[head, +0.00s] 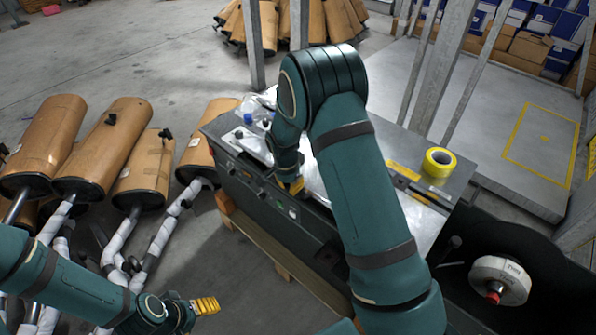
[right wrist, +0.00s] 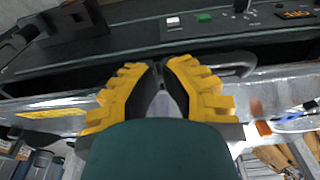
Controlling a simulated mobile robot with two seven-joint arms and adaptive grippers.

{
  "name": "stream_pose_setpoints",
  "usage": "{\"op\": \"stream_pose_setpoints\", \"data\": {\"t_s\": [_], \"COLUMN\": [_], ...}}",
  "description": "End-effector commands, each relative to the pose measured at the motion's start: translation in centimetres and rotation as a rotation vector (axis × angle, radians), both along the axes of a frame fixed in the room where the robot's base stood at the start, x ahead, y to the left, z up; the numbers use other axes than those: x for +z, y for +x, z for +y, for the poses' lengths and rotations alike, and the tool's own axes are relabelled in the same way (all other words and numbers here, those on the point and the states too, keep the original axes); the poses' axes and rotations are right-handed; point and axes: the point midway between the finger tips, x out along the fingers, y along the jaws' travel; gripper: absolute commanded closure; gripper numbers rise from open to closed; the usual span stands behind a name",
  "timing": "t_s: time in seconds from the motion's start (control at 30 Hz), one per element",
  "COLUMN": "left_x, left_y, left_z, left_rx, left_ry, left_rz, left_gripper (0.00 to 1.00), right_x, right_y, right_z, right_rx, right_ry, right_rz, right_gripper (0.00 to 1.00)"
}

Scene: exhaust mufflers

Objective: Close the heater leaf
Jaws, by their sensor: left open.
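A long dark machine with a control panel (head: 258,190) stands at the centre of the head view. I cannot tell for sure which part is the heater leaf. The right wrist view shows a dark curved handle (right wrist: 240,64) at the panel's edge. My right gripper (head: 291,186) is at the machine's front edge, partly hidden by my arm. In the right wrist view its yellow fingers (right wrist: 163,72) are close together at the handle. Whether they grip it is unclear. My left gripper (head: 206,306) is open at the lower left, away from the machine, with nothing seen in it.
A yellow tape roll (head: 438,162) lies on the machine's right end. A white roll (head: 499,281) sits at the lower right. Several brown mufflers (head: 105,148) lie on the floor at left. Metal posts (head: 440,70) stand behind the machine.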

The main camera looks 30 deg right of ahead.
Motion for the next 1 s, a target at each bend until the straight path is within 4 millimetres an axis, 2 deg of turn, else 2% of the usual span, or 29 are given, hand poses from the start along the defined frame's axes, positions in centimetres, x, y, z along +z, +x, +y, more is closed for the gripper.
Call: {"op": "stream_pose_setpoints", "data": {"t_s": [0.03, 0.1, 0.4, 0.63, 1.0], "left_x": [-0.9, -1.4, -2.8, -3.1, -3.1], "left_y": [0.1, 0.2, 0.6, 0.7, 0.7], "left_z": [0.0, 0.0, 0.1, 0.1, 0.1], "left_rx": [0.001, 0.001, 0.003, 0.004, 0.004], "left_ry": [0.000, 0.001, 0.003, 0.003, 0.003], "left_rz": [-0.003, -0.006, -0.014, -0.015, -0.016], "left_gripper": [0.32, 0.32, 0.32, 0.32, 0.32], "right_x": [-1.7, -3.0, -6.8, -7.8, -7.9], "right_y": [-0.2, -0.4, -0.6, -0.6, -0.6], "right_z": [0.4, 0.7, 1.3, 1.4, 1.4], "right_rx": [0.002, 0.002, -0.001, 0.000, 0.000], "right_ry": [-0.001, 0.000, 0.001, 0.001, 0.001], "right_rz": [0.004, 0.003, 0.001, 0.000, 0.000], "right_gripper": [1.00, 1.00, 1.00, 1.00, 1.00]}}
